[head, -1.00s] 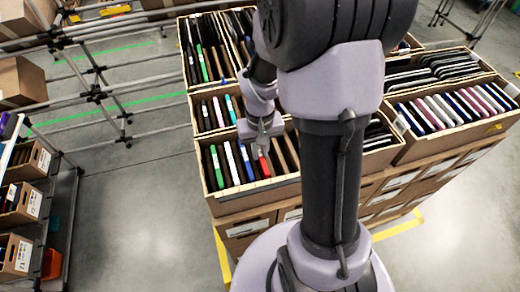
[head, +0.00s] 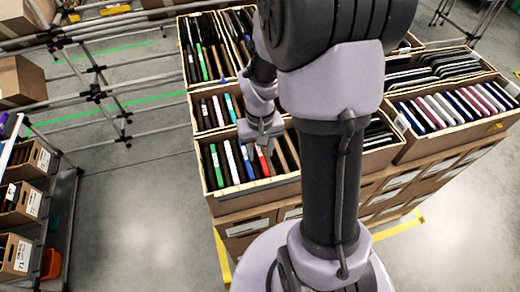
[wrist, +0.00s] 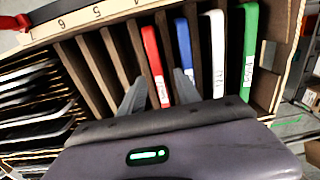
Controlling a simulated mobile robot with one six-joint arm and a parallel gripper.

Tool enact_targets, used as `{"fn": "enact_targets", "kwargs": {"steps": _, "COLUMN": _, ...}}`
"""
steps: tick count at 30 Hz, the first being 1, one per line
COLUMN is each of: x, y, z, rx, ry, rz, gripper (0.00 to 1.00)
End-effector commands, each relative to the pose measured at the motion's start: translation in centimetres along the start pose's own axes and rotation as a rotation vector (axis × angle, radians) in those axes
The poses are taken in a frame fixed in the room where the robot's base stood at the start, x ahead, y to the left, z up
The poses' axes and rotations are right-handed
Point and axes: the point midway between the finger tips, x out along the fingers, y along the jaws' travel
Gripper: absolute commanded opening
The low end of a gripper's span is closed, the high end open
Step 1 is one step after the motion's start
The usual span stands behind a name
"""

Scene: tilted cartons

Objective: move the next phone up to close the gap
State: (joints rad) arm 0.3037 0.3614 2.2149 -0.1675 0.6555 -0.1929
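My gripper (wrist: 159,94) is open in the wrist view, one finger on each side of the red phone (wrist: 153,58). No contact with it can be made out. The red phone stands on edge in the near-left carton (head: 240,199), where the head view also shows it (head: 262,163). The blue phone (wrist: 184,52), white phone (wrist: 217,52) and green phone (wrist: 249,50) stand in a row to its right in the wrist view. Empty slots between brown dividers (wrist: 105,65) lie on its other side. My gripper (head: 264,145) is above this carton in the head view, its fingers partly unclear.
Neighbouring cartons hold packed phones, such as the right carton (head: 490,130) and the back-left carton (head: 190,86). The carton rim (wrist: 75,22) carries slot numbers.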

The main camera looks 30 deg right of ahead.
Motion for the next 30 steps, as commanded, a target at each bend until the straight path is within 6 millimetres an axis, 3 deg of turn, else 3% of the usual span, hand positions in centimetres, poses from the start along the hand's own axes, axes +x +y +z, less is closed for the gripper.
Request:
{"fn": "enact_targets", "kwargs": {"steps": 7, "x": 0.0, "y": 0.0, "z": 0.0, "rx": 0.0, "ry": 0.0, "rz": 0.0, "gripper": 0.39}}
{"fn": "enact_targets", "kwargs": {"steps": 11, "x": -1.1, "y": 0.0, "z": -0.1, "rx": 0.0, "ry": 0.001, "rz": 0.0, "gripper": 0.39}}
{"fn": "enact_targets", "kwargs": {"steps": 14, "x": -3.3, "y": 0.0, "z": -0.1, "rx": 0.0, "ry": 0.004, "rz": 0.0, "gripper": 0.39}}
{"fn": "enact_targets", "kwargs": {"steps": 24, "x": -14.0, "y": 0.0, "z": -0.1, "rx": 0.0, "ry": 0.005, "rz": 0.0, "gripper": 0.39}}
{"fn": "enact_targets", "kwargs": {"steps": 30, "x": -17.1, "y": 0.0, "z": 0.0, "rx": 0.0, "ry": 0.001, "rz": 0.0, "gripper": 0.39}}
